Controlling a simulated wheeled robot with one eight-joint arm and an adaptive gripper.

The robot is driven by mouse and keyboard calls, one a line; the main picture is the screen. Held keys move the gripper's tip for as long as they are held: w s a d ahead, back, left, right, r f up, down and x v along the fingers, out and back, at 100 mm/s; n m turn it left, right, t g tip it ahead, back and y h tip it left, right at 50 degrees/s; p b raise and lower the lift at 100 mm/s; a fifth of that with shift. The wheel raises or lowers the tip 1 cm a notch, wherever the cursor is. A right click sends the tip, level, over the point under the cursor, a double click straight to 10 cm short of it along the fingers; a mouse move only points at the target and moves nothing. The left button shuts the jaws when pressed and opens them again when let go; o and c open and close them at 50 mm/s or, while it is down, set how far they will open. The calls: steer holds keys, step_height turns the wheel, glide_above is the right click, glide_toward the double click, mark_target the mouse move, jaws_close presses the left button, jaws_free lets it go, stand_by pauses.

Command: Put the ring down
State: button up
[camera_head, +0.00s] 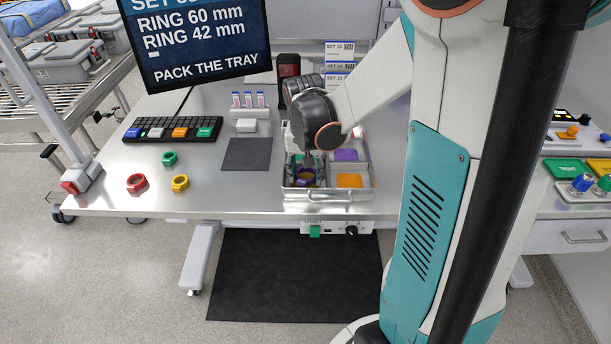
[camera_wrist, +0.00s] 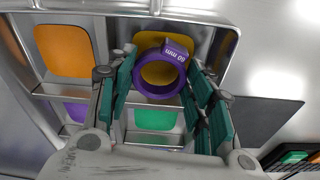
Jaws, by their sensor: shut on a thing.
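A purple ring marked 60 mm (camera_wrist: 146,85) is between the teal finger pads of my gripper (camera_wrist: 160,92), which is shut on it. The ring also shows in the head view (camera_head: 305,181), partly hidden by my gripper (camera_head: 304,168). It is over the yellow-floored compartment at the front left of the metal tray (camera_head: 338,194); the yellow floor shows through its hole. I cannot tell whether it touches the floor. The tray's orange pad (camera_head: 349,181) and purple pad (camera_head: 346,155) are bare. A green pad (camera_wrist: 155,120) shows in the wrist view.
Red (camera_head: 137,183), yellow (camera_head: 180,183) and green (camera_head: 169,159) nuts lie on the table's left. A dark mat (camera_head: 247,154) is left of the tray. Small bottles (camera_head: 248,100) stand behind. The screen (camera_head: 196,38) lists rings 60 mm and 42 mm.

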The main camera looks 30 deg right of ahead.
steer(key=shift+f, duration=0.55)
steer(key=shift+f, duration=0.1)
steer(key=o, duration=0.6)
step_height(320, 180, up, 12)
steer(key=s+a+p, duration=0.1)
steer(key=p, duration=0.3)
